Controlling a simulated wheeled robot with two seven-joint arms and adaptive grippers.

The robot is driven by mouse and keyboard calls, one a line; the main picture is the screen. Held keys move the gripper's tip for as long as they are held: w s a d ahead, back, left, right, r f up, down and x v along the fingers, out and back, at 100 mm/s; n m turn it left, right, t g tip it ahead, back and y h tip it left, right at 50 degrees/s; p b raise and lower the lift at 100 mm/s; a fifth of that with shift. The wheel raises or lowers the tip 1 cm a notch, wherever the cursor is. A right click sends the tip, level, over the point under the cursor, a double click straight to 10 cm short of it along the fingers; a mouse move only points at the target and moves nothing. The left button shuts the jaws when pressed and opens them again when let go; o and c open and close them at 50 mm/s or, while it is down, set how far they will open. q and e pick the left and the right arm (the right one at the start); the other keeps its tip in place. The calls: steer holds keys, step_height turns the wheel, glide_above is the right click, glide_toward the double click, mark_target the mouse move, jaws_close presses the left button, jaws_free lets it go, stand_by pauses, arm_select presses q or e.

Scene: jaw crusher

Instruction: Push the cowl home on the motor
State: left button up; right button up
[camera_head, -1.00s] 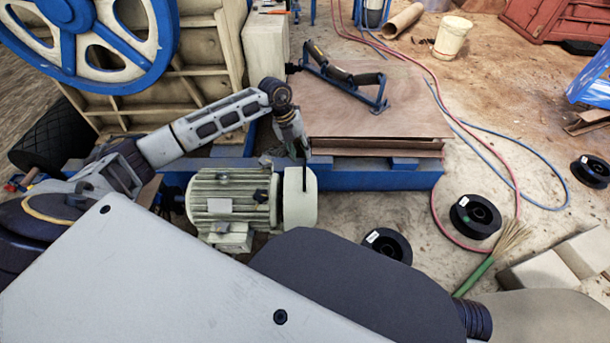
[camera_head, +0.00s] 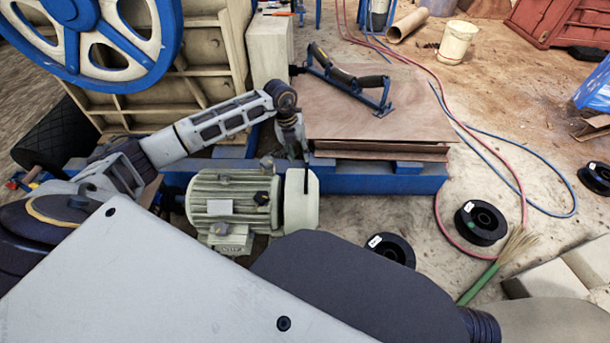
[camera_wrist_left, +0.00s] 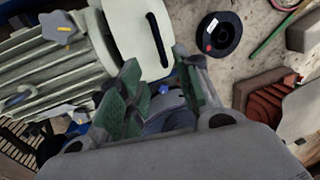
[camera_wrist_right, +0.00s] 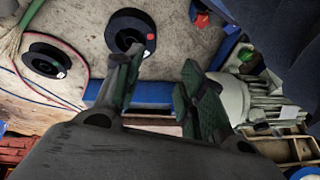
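The motor (camera_head: 235,208) is a pale green finned body with a plate on its side, on the ground by a blue beam. My left gripper (camera_head: 304,163) is at the cowl's upper edge. In the left wrist view its green-padded fingers (camera_wrist_left: 160,82) are apart and empty, with the slotted cowl (camera_wrist_left: 140,35) just beyond. My right gripper (camera_wrist_right: 160,78) is open and empty in the right wrist view, with the cowl (camera_wrist_right: 228,96) beyond one finger. My arm hides it in the head view.
A blue beam (camera_head: 385,182) runs behind the motor. A wooden board stack (camera_head: 370,125) carries a blue-framed tool (camera_head: 350,78). Black spools (camera_head: 480,222) (camera_head: 392,248), a brush (camera_head: 500,262) and pale blocks (camera_head: 550,270) lie to the right. Hoses cross the open ground.

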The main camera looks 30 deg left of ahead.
mark_target(306, 177)
arm_select(q)
steer(key=f+b, duration=0.1)
steer(key=f, duration=0.3)
steer(key=d+f+b, duration=0.1)
steer(key=f, duration=0.2)
steer(key=w+d+f+b, duration=0.1)
steer(key=f, duration=0.3)
steer(key=shift+f+b, duration=0.3)
steer(key=shift+f, duration=0.05)
arm_select(e)
step_height(306, 177, down, 8)
steer(key=a+t+y, duration=0.1)
steer(key=a, duration=0.1)
steer(key=shift+w+a+m+t, duration=0.15)
steer(key=shift+w+m+t, duration=0.15)
steer(key=shift+w, duration=0.15)
steer(key=shift+f, duration=0.1)
arm_select(q)
jaws_close()
